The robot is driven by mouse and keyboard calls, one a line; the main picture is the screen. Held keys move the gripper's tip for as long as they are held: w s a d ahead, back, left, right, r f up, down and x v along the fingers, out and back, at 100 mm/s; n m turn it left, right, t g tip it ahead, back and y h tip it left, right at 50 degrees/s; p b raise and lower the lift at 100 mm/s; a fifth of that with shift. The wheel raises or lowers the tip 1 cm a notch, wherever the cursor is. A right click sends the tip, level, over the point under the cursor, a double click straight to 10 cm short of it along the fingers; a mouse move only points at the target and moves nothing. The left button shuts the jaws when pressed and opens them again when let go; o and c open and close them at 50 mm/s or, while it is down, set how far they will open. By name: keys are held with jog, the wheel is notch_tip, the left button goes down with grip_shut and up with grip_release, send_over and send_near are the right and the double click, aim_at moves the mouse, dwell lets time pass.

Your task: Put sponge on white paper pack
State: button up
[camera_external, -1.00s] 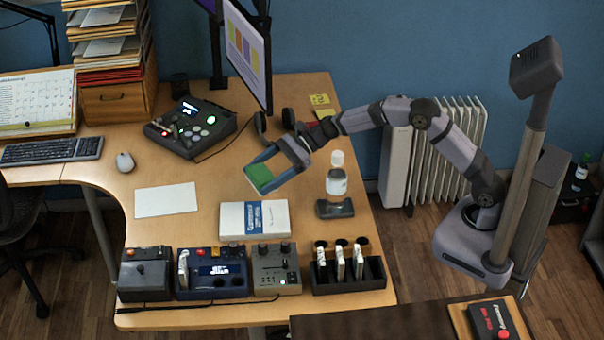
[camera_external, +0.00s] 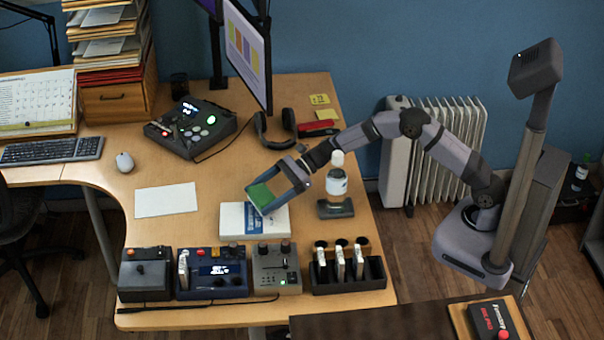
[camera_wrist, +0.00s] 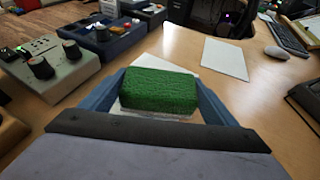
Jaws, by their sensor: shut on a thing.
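The green sponge (camera_external: 261,196) is held between the two fingers of my gripper (camera_external: 268,200), which is shut on it. In the wrist view the sponge (camera_wrist: 159,89) sits level between the blue fingers. The white paper pack (camera_external: 232,218), with a blue band, lies on the desk under the gripper. In the wrist view a strip of the pack (camera_wrist: 172,65) shows behind the sponge. I cannot tell whether the sponge touches the pack.
A bottle on a dark base (camera_external: 337,186) stands just right of the gripper. A row of control boxes (camera_external: 212,272) and a dark rack (camera_external: 347,276) line the front edge. A white sheet (camera_external: 166,200) lies to the left, with bare desk around it.

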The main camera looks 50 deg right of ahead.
aim_at(271, 190)
jog(key=shift+f, duration=1)
jog(key=shift+f, duration=0.1)
jog(key=shift+f, duration=0.15)
jog(key=o, duration=1)
jog(key=shift+r, duration=0.2)
jog(key=d+r, duration=0.1)
jog(key=s+d+r, duration=0.1)
jog(key=shift+d+r, duration=0.1)
jog(key=shift+d, duration=0.2)
notch_tip(271, 190, up, 5)
jog(key=shift+f, duration=0.1)
jog(key=shift+r, duration=0.6)
